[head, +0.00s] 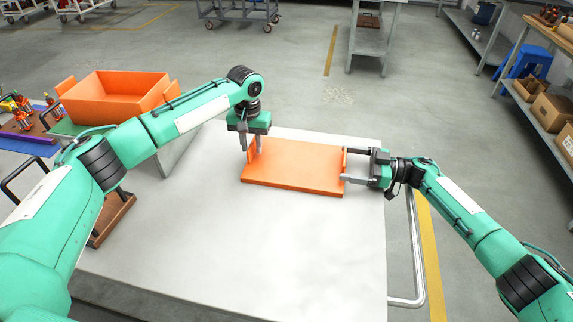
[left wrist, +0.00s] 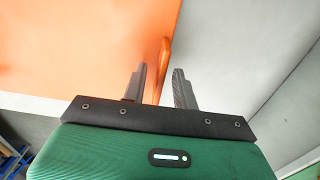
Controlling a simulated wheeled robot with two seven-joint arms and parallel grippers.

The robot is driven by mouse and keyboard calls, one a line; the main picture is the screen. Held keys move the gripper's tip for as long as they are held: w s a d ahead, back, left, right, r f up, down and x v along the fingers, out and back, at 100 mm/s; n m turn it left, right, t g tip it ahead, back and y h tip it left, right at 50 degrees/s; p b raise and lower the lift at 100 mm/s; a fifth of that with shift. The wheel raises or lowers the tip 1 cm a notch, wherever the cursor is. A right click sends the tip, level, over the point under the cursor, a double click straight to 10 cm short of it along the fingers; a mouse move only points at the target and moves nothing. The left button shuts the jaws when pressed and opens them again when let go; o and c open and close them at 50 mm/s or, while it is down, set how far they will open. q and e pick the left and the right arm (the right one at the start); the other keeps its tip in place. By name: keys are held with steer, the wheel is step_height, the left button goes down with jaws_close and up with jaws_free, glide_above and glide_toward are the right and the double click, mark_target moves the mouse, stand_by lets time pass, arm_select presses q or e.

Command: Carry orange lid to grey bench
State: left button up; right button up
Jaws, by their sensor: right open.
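The orange lid (head: 290,172), a flat panel with a raised tab at each end, lies on a pale grey bench top (head: 250,250). My left gripper (head: 252,148) points down at the lid's left end. In the left wrist view its fingers (left wrist: 160,85) stand apart, with the lid's tab (left wrist: 165,62) between them and a gap beside it. My right gripper (head: 352,166) reaches in level from the right. Its open fingers point at the lid's right tab (head: 345,160), one on the far side and one on the near side.
An orange open box (head: 115,98) stands at the left behind my left arm. A brown tray with black handles (head: 115,218) lies partly hidden under that arm. A metal rail (head: 412,250) runs along the bench's right edge. The front of the bench top is clear.

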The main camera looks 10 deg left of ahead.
steer(key=shift+r, duration=0.35)
arm_select(q)
step_height(320, 180, up, 11)
steer(key=shift+r, duration=0.15)
arm_select(e)
step_height(320, 180, up, 9)
steer(key=shift+r, duration=0.15)
arm_select(q)
steer(key=shift+o, duration=0.2)
steer(key=o, duration=0.7)
arm_select(e)
steer(key=shift+o, duration=0.7)
arm_select(q)
steer(key=shift+r, duration=0.1)
arm_select(e)
steer(key=shift+r, duration=0.15)
arm_select(q)
steer(key=shift+r+p, duration=2.9)
steer(key=shift+p, duration=0.7)
arm_select(e)
step_height(320, 180, up, 7)
